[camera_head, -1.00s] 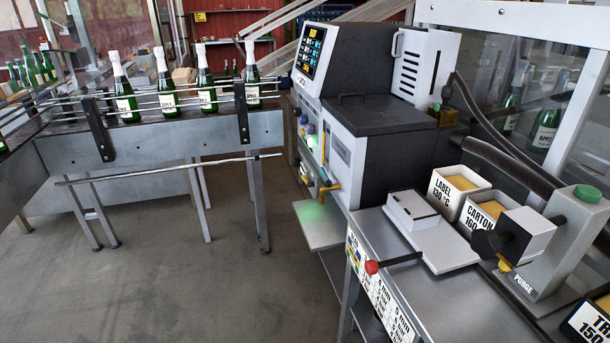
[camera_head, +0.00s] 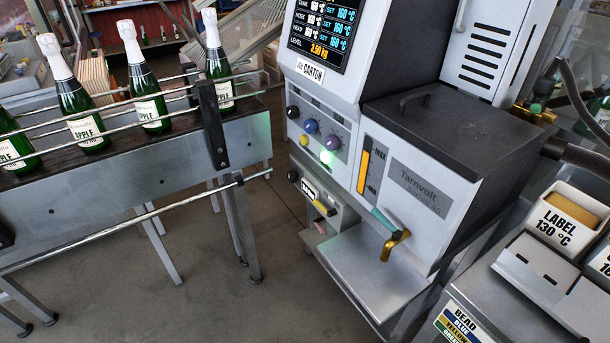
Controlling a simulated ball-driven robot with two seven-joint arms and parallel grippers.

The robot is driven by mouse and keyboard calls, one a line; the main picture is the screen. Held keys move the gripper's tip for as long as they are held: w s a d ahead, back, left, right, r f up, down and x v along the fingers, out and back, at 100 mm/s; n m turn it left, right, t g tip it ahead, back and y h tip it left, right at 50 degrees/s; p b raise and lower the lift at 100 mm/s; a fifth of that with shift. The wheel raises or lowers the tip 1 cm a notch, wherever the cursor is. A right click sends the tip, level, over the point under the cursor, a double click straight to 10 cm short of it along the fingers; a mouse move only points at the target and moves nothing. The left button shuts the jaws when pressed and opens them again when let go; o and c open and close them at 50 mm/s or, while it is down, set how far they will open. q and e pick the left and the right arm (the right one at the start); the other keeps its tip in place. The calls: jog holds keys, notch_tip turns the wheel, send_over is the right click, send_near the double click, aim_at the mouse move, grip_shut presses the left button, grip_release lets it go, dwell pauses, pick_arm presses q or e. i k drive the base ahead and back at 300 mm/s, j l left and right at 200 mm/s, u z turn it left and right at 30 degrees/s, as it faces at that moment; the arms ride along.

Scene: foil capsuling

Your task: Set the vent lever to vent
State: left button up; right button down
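No lever marked vent can be read in view. The grey glue machine (camera_head: 452,135) has several candidate fittings. A brass spout (camera_head: 394,245) with a teal handle (camera_head: 384,220) sticks out low on its front. A small yellow-handled lever (camera_head: 325,208) and a pink-tipped part (camera_head: 321,227) sit on the lower front panel, beside a small label too fine to read. A brass fitting with a green knob (camera_head: 536,108) sits at the machine's back right. Neither of my grippers is in view.
The display (camera_head: 325,25) shows temperatures and a level of 3.50 kg. A metal shelf (camera_head: 365,275) juts out under the spout. A bottle conveyor (camera_head: 130,170) stands left; bins (camera_head: 560,225) stand right.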

aim_at(332, 212)
jog(key=i+j+z, duration=0.1)
jog(key=i+j, duration=0.25)
jog(key=j, duration=0.3)
jog(key=i+j+z, duration=0.15)
jog(key=i+j, duration=0.05)
jog(key=j, duration=0.1)
